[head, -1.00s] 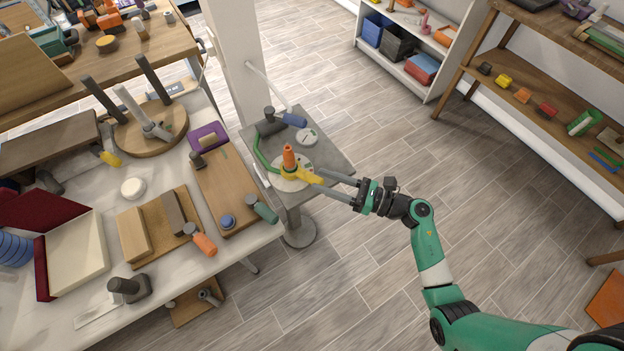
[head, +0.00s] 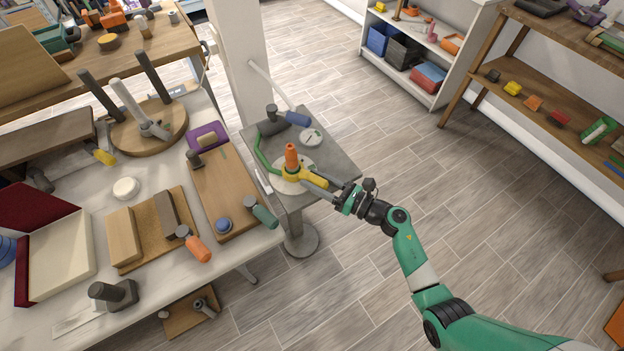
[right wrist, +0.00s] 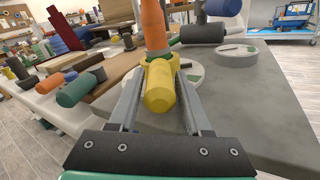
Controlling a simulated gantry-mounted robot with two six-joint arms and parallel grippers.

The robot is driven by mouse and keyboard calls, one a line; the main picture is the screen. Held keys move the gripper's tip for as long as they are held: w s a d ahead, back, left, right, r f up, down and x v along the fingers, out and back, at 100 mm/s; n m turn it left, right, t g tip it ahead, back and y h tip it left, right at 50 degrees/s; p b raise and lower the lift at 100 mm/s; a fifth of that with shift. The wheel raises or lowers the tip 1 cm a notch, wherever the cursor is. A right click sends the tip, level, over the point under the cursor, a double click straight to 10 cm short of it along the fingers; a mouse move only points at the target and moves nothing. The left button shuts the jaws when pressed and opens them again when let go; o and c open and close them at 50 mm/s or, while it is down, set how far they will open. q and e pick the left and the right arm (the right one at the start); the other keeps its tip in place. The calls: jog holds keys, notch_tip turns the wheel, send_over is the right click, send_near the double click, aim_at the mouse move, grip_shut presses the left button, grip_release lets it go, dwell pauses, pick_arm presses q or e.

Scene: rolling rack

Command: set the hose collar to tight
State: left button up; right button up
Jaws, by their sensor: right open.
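The hose collar (head: 290,174) is yellow with a stubby handle and sits around the base of an upright orange nozzle (head: 291,157). The nozzle stands on a pale round disc on a small grey stand (head: 341,161). A green hose (head: 262,157) curves beside it. My right gripper (head: 311,179) is open, with its fingers on either side of the yellow handle. In the right wrist view the collar's handle (right wrist: 159,88) points toward me between the two open fingers (right wrist: 160,76), with gaps on both sides. My left gripper is not in view.
A dark clamp-like part with a blue handle (head: 297,118) and a round white dial (head: 311,137) are on the stand behind the collar. A cluttered workbench (head: 75,185) stands close on the left.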

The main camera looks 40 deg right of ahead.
jog(key=shift+w+a, duration=0.15)
jog(key=shift+w, duration=0.3)
grip_shut()
dwell(1.1)
